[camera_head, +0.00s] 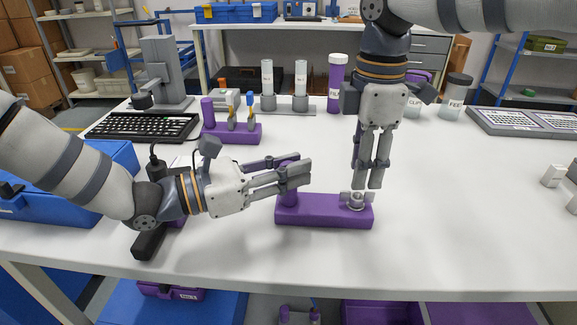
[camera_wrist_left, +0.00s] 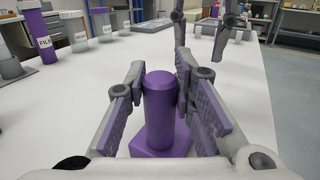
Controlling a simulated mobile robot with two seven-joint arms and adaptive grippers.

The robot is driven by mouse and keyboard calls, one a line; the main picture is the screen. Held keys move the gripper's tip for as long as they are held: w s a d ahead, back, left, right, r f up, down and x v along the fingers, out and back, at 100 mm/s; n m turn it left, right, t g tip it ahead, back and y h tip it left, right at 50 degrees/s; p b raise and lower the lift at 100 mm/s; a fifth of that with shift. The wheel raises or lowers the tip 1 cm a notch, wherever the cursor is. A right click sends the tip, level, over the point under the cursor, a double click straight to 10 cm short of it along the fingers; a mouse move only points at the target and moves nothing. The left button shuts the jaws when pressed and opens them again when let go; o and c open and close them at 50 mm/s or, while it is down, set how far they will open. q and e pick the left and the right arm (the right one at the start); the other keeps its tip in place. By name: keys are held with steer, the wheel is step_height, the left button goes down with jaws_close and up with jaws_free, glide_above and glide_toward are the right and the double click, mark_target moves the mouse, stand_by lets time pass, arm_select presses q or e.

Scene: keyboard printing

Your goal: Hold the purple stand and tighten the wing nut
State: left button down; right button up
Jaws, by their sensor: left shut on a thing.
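The purple stand (camera_head: 325,212) lies on the white table, a long block with an upright round post (camera_head: 288,197) at its left end. A grey wing nut (camera_head: 356,201) sits on its right end. My left gripper (camera_head: 303,173) comes in level from the left and is shut around the post. In the left wrist view the post (camera_wrist_left: 160,108) stands upright between the finger pads. My right gripper (camera_head: 367,188) points straight down just above the wing nut. Its fingers are apart with nothing visible between them; I cannot tell whether the tips touch the nut.
A second purple block (camera_head: 232,133) with small parts, a black keyboard (camera_head: 142,127) and a grey printer-like stand (camera_head: 162,75) are behind left.

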mark_target(358, 193)
step_height(358, 193, down, 6)
stand_by(0.4)
jaws_close()
steer(key=c, duration=0.5)
jaws_free()
jaws_close()
steer(key=shift+f, duration=0.15)
